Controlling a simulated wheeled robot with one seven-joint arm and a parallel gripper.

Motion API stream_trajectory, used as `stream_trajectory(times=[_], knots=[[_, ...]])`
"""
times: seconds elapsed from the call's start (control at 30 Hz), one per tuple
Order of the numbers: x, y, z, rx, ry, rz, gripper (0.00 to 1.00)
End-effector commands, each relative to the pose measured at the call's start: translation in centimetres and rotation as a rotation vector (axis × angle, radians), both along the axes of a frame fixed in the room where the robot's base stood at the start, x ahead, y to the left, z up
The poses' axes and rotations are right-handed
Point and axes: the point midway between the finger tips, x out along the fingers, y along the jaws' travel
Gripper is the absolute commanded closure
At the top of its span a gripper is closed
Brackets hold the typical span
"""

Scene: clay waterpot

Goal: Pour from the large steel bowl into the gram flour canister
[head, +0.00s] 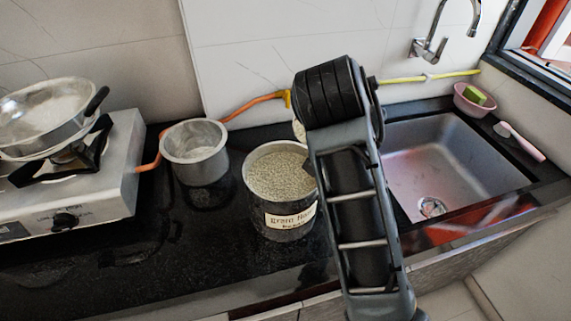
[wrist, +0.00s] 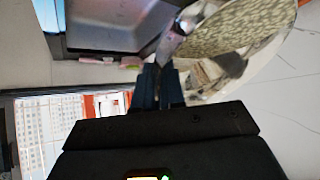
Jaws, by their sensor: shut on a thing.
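The gram flour canister (head: 287,218) stands upright on the black counter, a grey cylinder with a paper label. Pale speckled grain shows in its open mouth. My arm covers its right side. My gripper is hidden behind my arm in the head view. In the wrist view my gripper's (wrist: 158,82) dark fingers are shut at the edge of a shiny metal vessel, which looks like the large steel bowl (wrist: 262,56). Speckled pale contents show in it. In the head view only a small pale part shows left of my arm, so its tilt and exact height over the canister cannot be told.
A steel pot (head: 194,170) stands left of the canister. A pan with a black handle (head: 97,101) sits on the steel stove (head: 110,170) at the left. The sink (head: 450,160) is at the right, with a pink bowl (head: 472,105) behind it. The front counter is clear.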

Motion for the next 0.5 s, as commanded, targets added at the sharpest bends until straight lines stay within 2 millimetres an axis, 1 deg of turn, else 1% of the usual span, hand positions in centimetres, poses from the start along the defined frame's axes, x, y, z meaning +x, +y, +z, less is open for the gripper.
stream_trajectory(times=[0.5], knots=[[-0.20, 0.53, 0.53, -0.110, -0.047, 0.001, 1.00]])
